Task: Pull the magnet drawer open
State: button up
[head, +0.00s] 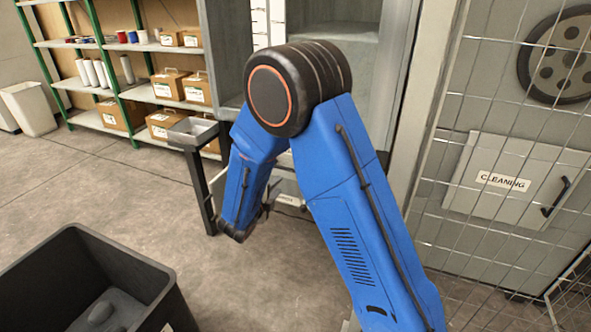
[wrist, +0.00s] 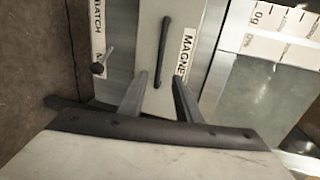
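In the wrist view the magnet drawer (wrist: 148,30) has a pale front with a label that reads "MAGNE" before it is cut off. Its dark bar handle (wrist: 163,52) runs lengthwise in the picture. The fingertips point at the drawer front near the lower end of the handle. I cannot tell whether they touch it. In the head view my blue arm hides the handle and most of the drawer front.
A "BATCH" panel with a small lever (wrist: 104,62) lies beside the drawer. In the head view a black bin (head: 150,285) stands front left, a small tray stand (head: 197,165) is left of my arm, and a mesh fence (head: 480,235) is at right. Open floor lies at left.

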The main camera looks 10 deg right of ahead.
jog(key=x, duration=1.6)
jog(key=shift+w+d, duration=0.2)
jog(key=shift+w, duration=0.05)
grip_shut()
